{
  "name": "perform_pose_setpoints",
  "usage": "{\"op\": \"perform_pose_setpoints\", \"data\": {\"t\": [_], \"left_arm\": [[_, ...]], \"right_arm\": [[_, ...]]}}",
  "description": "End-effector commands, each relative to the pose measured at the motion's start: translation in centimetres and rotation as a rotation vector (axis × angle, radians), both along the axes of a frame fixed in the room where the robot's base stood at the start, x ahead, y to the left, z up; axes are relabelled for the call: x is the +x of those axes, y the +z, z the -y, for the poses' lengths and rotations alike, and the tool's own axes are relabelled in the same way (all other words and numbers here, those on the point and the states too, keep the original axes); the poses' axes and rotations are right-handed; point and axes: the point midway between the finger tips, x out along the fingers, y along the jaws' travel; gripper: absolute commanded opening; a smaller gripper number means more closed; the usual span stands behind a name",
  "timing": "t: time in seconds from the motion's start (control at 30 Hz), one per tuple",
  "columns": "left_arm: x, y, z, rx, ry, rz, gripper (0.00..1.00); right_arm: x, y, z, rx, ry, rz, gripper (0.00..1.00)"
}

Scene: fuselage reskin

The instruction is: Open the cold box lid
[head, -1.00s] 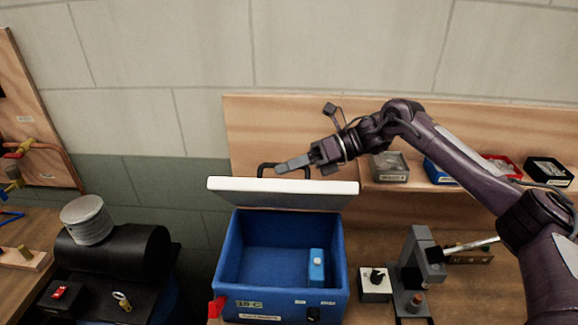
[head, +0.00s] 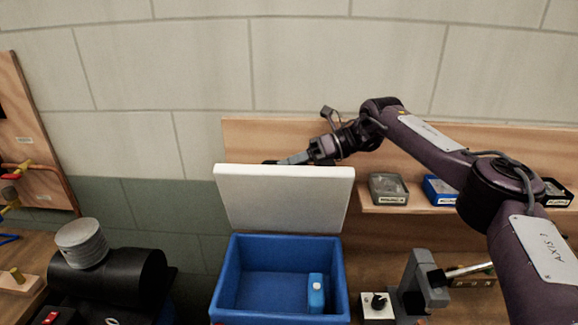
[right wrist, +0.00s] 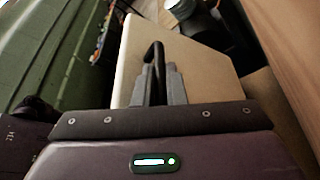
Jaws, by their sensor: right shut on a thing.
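The cold box (head: 226,282) is a blue open-topped box in the middle of the head view. Its white lid (head: 284,198) stands raised and steep at the back, with the pale inner face toward me. A small blue item with a white top (head: 316,291) is inside the box at the right. My right gripper (head: 284,161) is behind the lid's top edge. In the right wrist view its fingers (right wrist: 157,88) are shut on the black lid handle (right wrist: 154,58), against the lid's outer face (right wrist: 190,62). My left gripper is not in view.
A wooden shelf behind to the right carries several small bins, including a grey one (head: 388,188) and a blue one (head: 440,190). A grey stand (head: 420,285) and a white knob box (head: 377,305) are right of the cold box. A black cylinder (head: 112,272) is at the left.

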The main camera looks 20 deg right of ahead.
Motion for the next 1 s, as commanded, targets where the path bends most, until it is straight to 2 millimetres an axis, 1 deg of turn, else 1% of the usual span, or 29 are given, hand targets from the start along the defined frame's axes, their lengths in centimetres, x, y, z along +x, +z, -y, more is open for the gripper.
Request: {"op": "perform_pose_setpoints", "data": {"t": [0.3,0.33,0.4,0.5,0.83,0.93,1.0], "left_arm": [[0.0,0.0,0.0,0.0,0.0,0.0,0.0],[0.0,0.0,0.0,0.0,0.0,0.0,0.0],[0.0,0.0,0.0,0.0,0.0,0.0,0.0],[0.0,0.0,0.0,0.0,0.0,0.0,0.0],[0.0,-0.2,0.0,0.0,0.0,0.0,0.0],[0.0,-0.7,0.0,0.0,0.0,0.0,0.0],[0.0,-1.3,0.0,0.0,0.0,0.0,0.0]], "right_arm": [[0.0,-0.1,0.0,-0.001,0.004,0.003,0.0],[0.0,-0.1,0.0,-0.001,0.004,0.003,0.12],[0.0,-0.1,0.0,0.0,0.004,0.002,0.21],[0.0,-0.1,0.0,-0.001,0.003,0.001,0.32],[0.1,0.3,0.0,-0.001,0.002,0.003,0.32],[0.1,1.2,0.0,-0.001,0.002,0.006,0.32],[0.1,2.4,0.0,-0.001,0.003,0.009,0.32]]}}
